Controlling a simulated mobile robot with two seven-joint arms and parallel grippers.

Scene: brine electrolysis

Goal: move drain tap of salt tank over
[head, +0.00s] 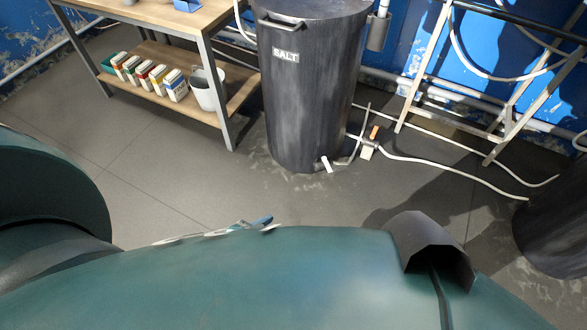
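The salt tank (310,105) is a tall dark grey drum with a white SALT label, standing upright on the floor at the top middle of the head view. A small white tap (327,164) sticks out low at the front of the tank, close to the floor. It looks like the drain tap; its exact setting is too small to tell. A second fitting with an orange handle (374,132) sits just right of the tank on the pale hose. Neither of my grippers shows; only large teal parts of my own body fill the bottom of the view.
A workbench (215,52) with a lower shelf stands left of the tank, holding several cartons (152,77) and a white bucket (209,90). A metal frame (480,70) stands right. A pale hose (440,160) crosses the floor toward a dark drum (555,230). Floor before the tank is clear.

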